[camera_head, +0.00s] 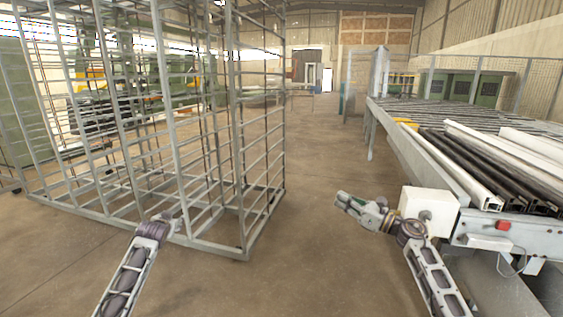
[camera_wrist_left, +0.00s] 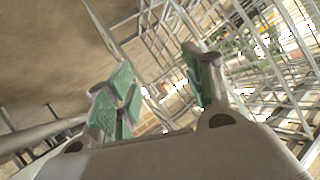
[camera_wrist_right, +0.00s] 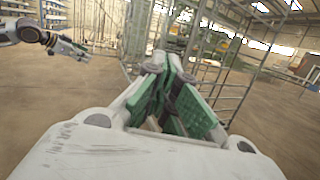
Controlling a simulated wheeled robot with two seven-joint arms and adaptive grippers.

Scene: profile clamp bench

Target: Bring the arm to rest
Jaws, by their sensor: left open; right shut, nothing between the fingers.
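My left arm (camera_head: 128,268) reaches in from the lower left in the head view, its wrist in front of the tall metal rack's lower bars. The left gripper's fingers are hard to make out there. In the left wrist view the left gripper (camera_wrist_left: 162,88) has its green-padded fingers spread apart with nothing between them. My right gripper (camera_head: 344,199) is above the floor between the rack and the roller bench, pointing left. In the right wrist view the right gripper (camera_wrist_right: 169,72) has its green-padded fingers together and holds nothing.
The metal rack (camera_head: 240,170) stands on the left, close to my left wrist. The roller bench (camera_head: 395,150) on the right bears white and black profiles (camera_head: 470,160). A white box (camera_head: 428,208) at its near end is close beside my right wrist. Clear floor (camera_head: 305,150) lies between.

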